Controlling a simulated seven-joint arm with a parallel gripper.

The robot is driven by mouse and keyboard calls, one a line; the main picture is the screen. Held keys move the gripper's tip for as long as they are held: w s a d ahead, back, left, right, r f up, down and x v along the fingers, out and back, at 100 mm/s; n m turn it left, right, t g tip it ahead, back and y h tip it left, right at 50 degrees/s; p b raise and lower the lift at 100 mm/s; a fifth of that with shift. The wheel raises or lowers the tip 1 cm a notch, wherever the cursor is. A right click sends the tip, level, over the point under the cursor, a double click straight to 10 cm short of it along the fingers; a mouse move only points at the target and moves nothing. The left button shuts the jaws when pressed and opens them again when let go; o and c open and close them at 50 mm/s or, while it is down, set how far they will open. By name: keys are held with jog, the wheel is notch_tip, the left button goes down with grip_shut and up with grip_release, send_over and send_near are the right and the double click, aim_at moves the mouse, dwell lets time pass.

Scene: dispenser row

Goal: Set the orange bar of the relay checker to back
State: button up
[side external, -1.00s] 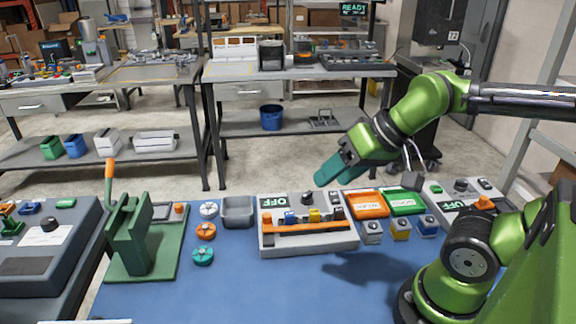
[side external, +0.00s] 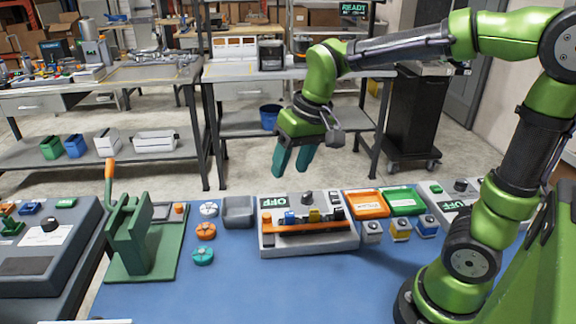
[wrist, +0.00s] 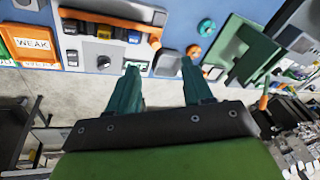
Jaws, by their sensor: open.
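The relay checker, by its orange bar, appears to be the light grey box (side external: 307,245) in the middle of the blue table. Its orange bar (side external: 305,228) runs left to right along the front part of its top. Behind the bar are blue and yellow parts, dark switches, a knob and a display reading OFF. The box (wrist: 98,65) and bar (wrist: 108,19) also show in the wrist view. My gripper (side external: 292,171) is open and empty, in the air above and behind the box, fingers pointing down. In the wrist view its fingertips (wrist: 160,68) are apart from the box.
A green lever press (side external: 140,240) stands left, with several round knobs (side external: 204,231) and a grey bin (side external: 238,212) between it and the box. Orange (side external: 366,204) and green (side external: 404,201) trays lie right of the box. The table front (side external: 280,290) is clear.

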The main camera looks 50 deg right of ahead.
aim_at(267, 215)
jog(key=shift+w+g+h, duration=0.6)
jog(key=shift+w+g, duration=0.9)
jog(key=shift+w, duration=2.25)
jog(key=f, duration=1.6)
jog(key=shift+d+f, duration=0.2)
jog(key=shift+f, duration=0.15)
jog(key=shift+c, duration=0.3)
grip_shut()
